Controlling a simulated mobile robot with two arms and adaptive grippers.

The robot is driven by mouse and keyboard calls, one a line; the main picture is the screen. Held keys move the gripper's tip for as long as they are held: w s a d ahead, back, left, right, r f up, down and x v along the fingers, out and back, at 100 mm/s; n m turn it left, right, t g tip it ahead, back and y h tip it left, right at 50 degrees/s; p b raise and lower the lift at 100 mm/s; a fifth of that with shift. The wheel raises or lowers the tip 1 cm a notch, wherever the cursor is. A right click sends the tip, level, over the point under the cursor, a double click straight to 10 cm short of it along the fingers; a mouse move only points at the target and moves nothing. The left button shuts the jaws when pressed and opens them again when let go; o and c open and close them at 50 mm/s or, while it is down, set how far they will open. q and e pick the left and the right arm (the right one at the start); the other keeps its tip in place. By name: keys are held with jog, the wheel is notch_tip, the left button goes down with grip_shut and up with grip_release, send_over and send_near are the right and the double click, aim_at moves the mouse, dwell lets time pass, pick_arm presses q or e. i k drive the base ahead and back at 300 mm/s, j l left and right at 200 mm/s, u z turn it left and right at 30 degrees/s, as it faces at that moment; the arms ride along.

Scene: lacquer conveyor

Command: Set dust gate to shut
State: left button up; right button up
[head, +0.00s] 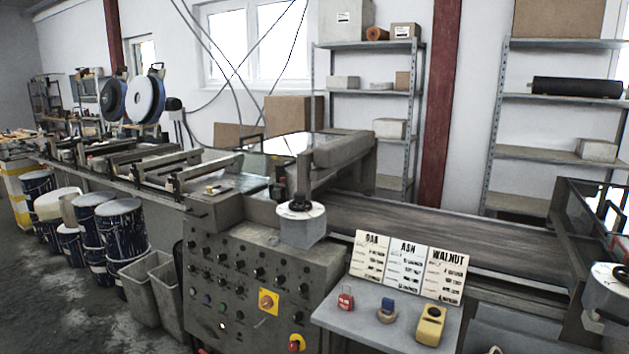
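I cannot tell which part is the dust gate; no readable label names it. A grey machine with a control panel (231,262) full of black knobs stands at the centre. The panel has a yellow-plated switch (268,301), a small lever near it (261,323) and a red and yellow button (296,343) low on the right. A grey box with a round white dial and black knob (300,212) stands at the panel's top right. A similar white dial (609,279) is at the right edge. Neither of my grippers is in view.
A grey side table (345,324) holds red, blue and yellow small items before OAK, ASH and WALNUT cards (408,264). The conveyor belt (430,222) runs behind. Dark drums (122,232) and grey bins (137,288) stand left. Open floor (75,310) lies at the lower left.

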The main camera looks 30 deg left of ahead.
aim_at(210, 191)
jog(key=u, duration=1.55)
